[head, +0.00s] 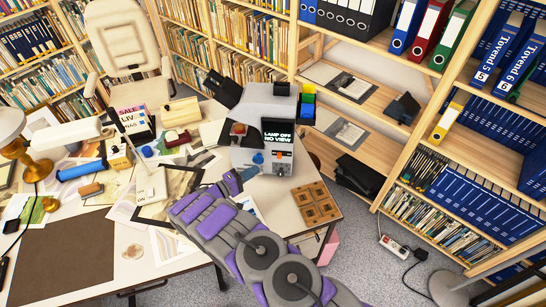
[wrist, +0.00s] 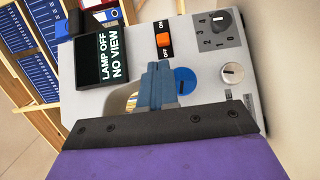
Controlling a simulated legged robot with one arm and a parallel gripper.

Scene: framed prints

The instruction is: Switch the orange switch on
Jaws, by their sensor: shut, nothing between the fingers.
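The orange switch (wrist: 163,40) is on the front panel of a grey machine (head: 265,125), between the labels ON and OFF. In the wrist view the panel is turned on its side. Next to the switch, a dark display (wrist: 102,44) reads "LAMP OFF NO VIEW"; it also shows in the head view (head: 278,135). My gripper (wrist: 157,68) is shut and empty, its blue-grey fingertips in front of the panel, just below the switch in the wrist view. I cannot tell whether they touch it. In the head view my gripper (head: 240,177) is at the machine's lower left.
A blue knob (wrist: 184,80), a white knob (wrist: 232,73) and a black numbered dial (wrist: 218,24) sit near the switch. Wooden tiles (head: 317,203) lie at the table's right corner. Papers and small objects cover the table's left. Shelves stand behind and right.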

